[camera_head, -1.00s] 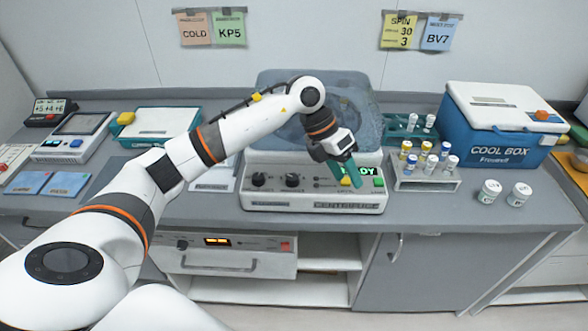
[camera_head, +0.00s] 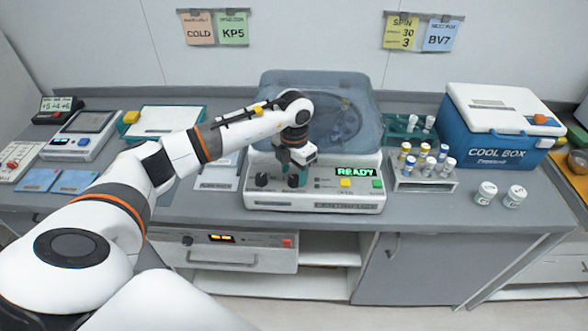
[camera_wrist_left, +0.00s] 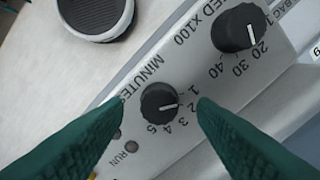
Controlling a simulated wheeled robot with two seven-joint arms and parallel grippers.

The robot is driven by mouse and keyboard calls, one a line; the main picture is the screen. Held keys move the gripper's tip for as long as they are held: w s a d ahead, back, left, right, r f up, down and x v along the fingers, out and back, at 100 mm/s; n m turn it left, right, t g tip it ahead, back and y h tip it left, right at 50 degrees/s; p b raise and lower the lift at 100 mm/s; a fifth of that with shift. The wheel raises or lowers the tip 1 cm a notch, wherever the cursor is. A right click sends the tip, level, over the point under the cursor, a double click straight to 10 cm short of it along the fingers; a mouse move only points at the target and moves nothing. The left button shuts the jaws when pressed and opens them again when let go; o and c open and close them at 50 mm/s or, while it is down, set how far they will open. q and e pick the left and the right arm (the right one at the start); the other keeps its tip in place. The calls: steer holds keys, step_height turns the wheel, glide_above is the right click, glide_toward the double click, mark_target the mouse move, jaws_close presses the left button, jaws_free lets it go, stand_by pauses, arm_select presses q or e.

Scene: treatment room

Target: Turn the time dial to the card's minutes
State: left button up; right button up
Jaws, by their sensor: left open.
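The centrifuge (camera_head: 330,202) stands on the counter with its display lit READY. My left gripper (camera_head: 297,180) is over its front panel, pointing down. In the left wrist view, the black minutes dial (camera_wrist_left: 159,101) sits between the tips of my open left gripper (camera_wrist_left: 162,112), with no clear contact. Its white pointer line is at about the 2 on a scale of 1 to 5. In the head view the gripper largely hides this dial. The speed dial (camera_wrist_left: 238,28) is beside it. The yellow card (camera_head: 400,32) on the wall reads SPIN, 30 and 3. My right gripper is not in view.
The centrifuge panel also has a yellow button (camera_head: 346,183) and a green button (camera_head: 377,184). A vial rack (camera_head: 424,184) and a blue cool box (camera_head: 492,140) stand to the right. A sheet (camera_head: 215,184) lies just left of the centrifuge.

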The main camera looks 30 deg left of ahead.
arm_select(q)
steer(key=shift+f, duration=0.75)
steer(key=c, duration=1)
steer(key=shift+o, duration=0.2)
steer(key=shift+f+m+b, duration=0.1)
steer(key=shift+m+b, duration=0.5)
steer(key=shift+b, duration=0.1)
steer(key=m+b, duration=0.7)
steer(key=shift+m, duration=0.3)
steer(key=shift+m+b, duration=0.9)
steer(key=shift+m, duration=0.6)
steer(key=shift+r, duration=0.2)
